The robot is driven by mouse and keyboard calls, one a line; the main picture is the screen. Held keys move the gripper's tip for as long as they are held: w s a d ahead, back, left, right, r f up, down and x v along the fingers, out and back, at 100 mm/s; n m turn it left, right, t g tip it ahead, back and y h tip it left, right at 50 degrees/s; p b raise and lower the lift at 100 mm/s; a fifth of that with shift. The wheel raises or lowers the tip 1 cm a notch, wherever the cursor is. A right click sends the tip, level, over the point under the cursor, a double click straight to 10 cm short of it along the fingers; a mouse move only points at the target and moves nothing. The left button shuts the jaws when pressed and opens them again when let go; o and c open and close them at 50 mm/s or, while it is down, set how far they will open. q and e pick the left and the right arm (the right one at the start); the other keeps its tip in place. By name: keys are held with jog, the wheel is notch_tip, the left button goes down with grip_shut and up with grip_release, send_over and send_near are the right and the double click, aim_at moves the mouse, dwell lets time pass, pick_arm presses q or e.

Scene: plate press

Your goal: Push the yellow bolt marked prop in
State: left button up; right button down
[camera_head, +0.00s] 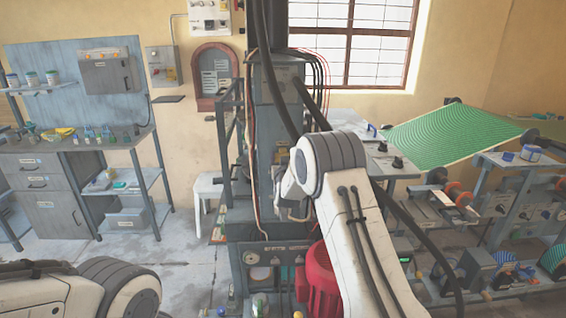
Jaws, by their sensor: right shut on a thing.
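The plate press (275,110) is a tall grey machine in the middle of the head view, with a lower panel of labels and controls. My right arm comes up from the bottom and bends in front of the press. My right gripper (293,211) is at the press, below the arm's bend, small and partly covered. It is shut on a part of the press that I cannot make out. I cannot pick out the yellow bolt or its prop mark. My left arm shows at the bottom left, with its gripper out of view.
A red motor (318,282) sits low on the press, beside my right arm. Black hoses hang down the press. A white stool (205,186) and a grey workbench (62,150) stand left. A green sheet (450,132) and machines fill the right. Floor between bench and press is mostly clear.

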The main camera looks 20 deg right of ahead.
jog(key=shift+s+r, duration=0.1)
grip_release()
jog(key=b+v, duration=0.3)
jog(key=v, duration=0.7)
jog(key=shift+s, duration=0.2)
jog(key=shift+a, duration=0.1)
